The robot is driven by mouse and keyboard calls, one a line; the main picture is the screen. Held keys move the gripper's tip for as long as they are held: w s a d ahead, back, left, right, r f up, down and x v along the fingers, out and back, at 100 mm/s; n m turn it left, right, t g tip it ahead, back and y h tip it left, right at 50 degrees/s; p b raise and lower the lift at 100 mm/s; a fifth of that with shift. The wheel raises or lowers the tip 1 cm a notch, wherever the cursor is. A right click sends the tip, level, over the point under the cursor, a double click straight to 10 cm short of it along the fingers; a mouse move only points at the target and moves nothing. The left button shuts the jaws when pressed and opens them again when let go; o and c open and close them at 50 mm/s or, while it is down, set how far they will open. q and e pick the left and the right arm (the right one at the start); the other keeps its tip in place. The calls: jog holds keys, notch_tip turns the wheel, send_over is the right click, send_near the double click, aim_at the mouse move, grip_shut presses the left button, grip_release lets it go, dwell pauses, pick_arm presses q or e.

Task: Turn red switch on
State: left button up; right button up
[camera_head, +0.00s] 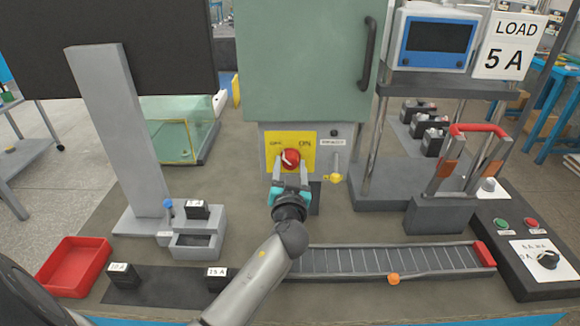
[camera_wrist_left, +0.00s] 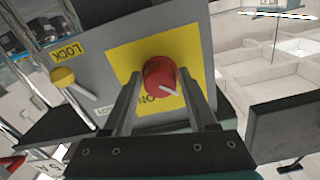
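The red switch (camera_head: 292,157) is a round knob on a yellow plate (camera_head: 305,165) marked OFF on the left and ON on the right. The plate is on a grey box front below the green cabinet. The knob's white pointer is tilted toward the OFF side. My left gripper (camera_head: 290,170) is just in front of the knob. In the left wrist view the red switch (camera_wrist_left: 160,75) shows between the tips of my left gripper (camera_wrist_left: 160,80), with small gaps at both sides. That gripper looks open; contact cannot be told. My right gripper is out of view.
A yellow-knobbed lever (camera_head: 335,177) is right of the yellow plate. The green cabinet (camera_head: 305,60) stands above. A slotted rail (camera_head: 380,261) lies in front, and a red-handled frame (camera_head: 440,215) stands to the right. A red tray (camera_head: 75,266) is at left.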

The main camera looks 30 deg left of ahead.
pick_arm(q)
grip_shut()
jog(key=shift+m, duration=0.4)
jog(key=m, duration=0.3)
jog(key=shift+m, duration=0.4)
jog(key=m+p, duration=0.1)
jog(key=m, duration=0.2)
jog(key=shift+a+r+m, duration=0.1)
jog(key=shift+m, duration=0.2)
jog(key=m+p, duration=0.1)
jog(key=m, duration=0.4)
jog(key=shift+r+m, duration=0.15)
jog(key=shift+m, duration=0.15)
jog(key=shift+m+p, duration=0.9)
jog(key=shift+m, duration=1.1)
